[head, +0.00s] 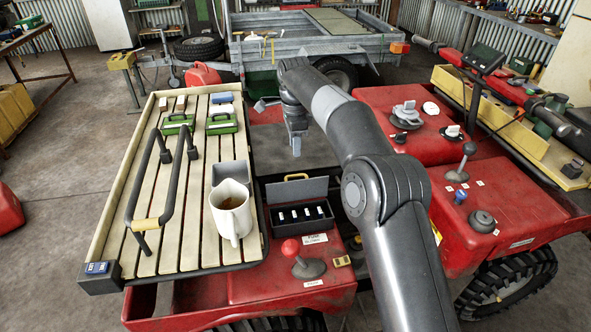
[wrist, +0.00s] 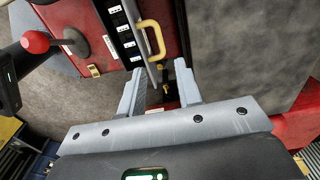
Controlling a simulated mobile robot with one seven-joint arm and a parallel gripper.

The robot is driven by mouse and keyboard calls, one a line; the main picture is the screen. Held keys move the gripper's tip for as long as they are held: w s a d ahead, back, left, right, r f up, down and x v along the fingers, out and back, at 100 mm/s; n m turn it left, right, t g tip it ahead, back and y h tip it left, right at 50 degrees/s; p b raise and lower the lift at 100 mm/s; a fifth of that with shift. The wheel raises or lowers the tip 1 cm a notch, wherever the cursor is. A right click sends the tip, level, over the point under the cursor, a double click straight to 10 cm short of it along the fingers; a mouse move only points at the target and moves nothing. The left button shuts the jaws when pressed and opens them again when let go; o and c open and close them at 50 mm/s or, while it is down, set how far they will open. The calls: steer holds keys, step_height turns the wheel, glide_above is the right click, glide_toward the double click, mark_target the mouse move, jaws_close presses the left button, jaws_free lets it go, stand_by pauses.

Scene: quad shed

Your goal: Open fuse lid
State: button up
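The fuse box (head: 318,222) sits in the red body beside the slatted rack, with several white fuses exposed in its dark interior. Its grey lid (head: 292,190) stands raised at the back of the box, with a yellow handle (head: 296,177) at its top. In the wrist view the lid is nearly edge-on, and the yellow handle (wrist: 154,38) shows beside the fuses (wrist: 126,32). My gripper (head: 296,150) is above and behind the lid in the head view. Its fingers (wrist: 158,80) are apart in the wrist view, with the handle beyond their tips. I see no grip on anything.
A red-knobbed lever (head: 291,248) stands just in front of the box. A cream jug (head: 231,210) and a grey bin (head: 229,171) stand on the slatted rack (head: 190,230) to its left. A grey seat-like surface lies behind the lid.

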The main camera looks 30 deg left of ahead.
mark_target(296, 186)
step_height(296, 186, down, 10)
steer(key=shift+r, duration=0.15)
stand_by(0.3)
jaws_close()
stand_by(0.5)
